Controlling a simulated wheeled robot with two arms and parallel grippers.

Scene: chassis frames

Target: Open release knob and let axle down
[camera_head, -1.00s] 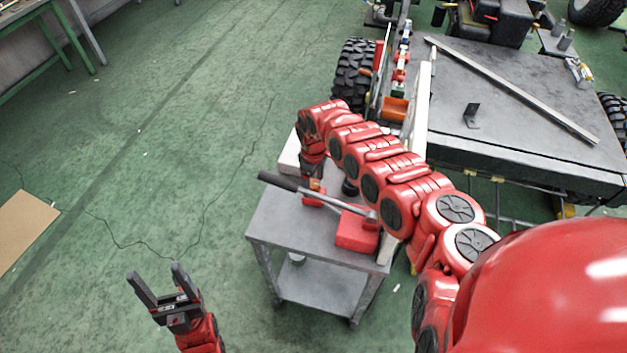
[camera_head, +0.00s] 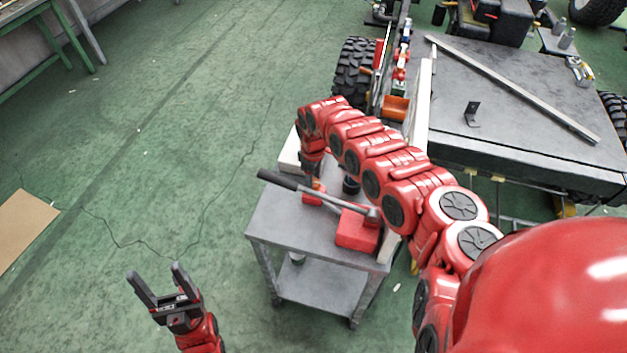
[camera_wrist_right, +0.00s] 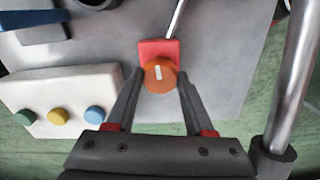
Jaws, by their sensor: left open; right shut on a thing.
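The orange release knob (camera_wrist_right: 159,74) with a pale mark on top sits at the end of a red block (camera_wrist_right: 158,50) in the right wrist view. My right gripper (camera_wrist_right: 160,78) is shut on the knob, one finger on each side. In the head view the right arm reaches over the grey cart, and its hand mostly hides the knob. My left gripper (camera_head: 158,280) is open and empty over the floor at the lower left. The axle cannot be made out clearly.
The grey cart (camera_head: 270,226) stands beside the vehicle chassis (camera_head: 540,130). A pale box with green, yellow and blue buttons (camera_wrist_right: 62,100) is close to my right gripper. A metal post (camera_wrist_right: 298,80) rises at the right.

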